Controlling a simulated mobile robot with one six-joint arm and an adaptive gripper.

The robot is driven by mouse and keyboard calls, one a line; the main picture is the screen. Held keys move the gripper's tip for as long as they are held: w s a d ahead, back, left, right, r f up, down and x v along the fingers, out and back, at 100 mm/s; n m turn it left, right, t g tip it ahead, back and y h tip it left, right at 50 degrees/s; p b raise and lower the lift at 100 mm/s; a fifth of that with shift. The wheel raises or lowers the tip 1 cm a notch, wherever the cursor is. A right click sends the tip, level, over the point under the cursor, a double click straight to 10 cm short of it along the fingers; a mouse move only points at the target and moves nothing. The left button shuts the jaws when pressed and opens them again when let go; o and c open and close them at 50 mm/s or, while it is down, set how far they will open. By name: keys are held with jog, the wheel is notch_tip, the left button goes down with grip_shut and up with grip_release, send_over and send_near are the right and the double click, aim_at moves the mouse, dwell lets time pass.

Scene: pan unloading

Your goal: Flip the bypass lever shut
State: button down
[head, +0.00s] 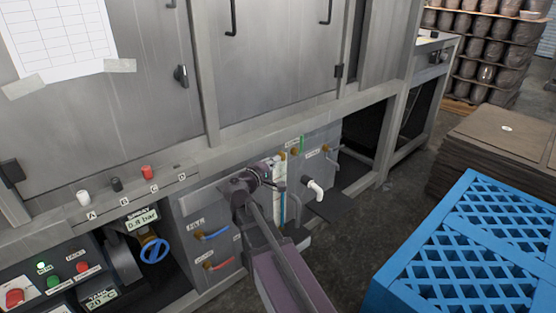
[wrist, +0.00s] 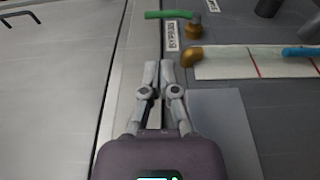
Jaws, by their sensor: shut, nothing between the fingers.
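The bypass lever is a green handle (wrist: 167,14) on a brass fitting (wrist: 195,18), next to a label reading BYPASS (wrist: 172,36). In the wrist view the fingertips appear just below the handle and label, with a visible gap between. In the head view my arm and wrist cover part of the panel, and the fingertips cannot be made out clearly.
A white gauge strip (wrist: 250,62) with red marks and a brass elbow (wrist: 190,60) are right of the fingers. A blue lever (head: 214,234) and a red lever (head: 222,264) are on the panel. A white spout (head: 315,188) sticks out. A blue crate (head: 385,285) stands at right.

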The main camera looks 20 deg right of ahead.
aim_at(302, 142)
jog(key=x, duration=1.2)
jog(key=shift+w+d+r, duration=0.1)
jog(key=shift+d, duration=0.3)
jog(key=shift+d+r+p, duration=0.1)
jog(key=shift+d+p, duration=0.2)
jog(key=shift+p, duration=0.05)
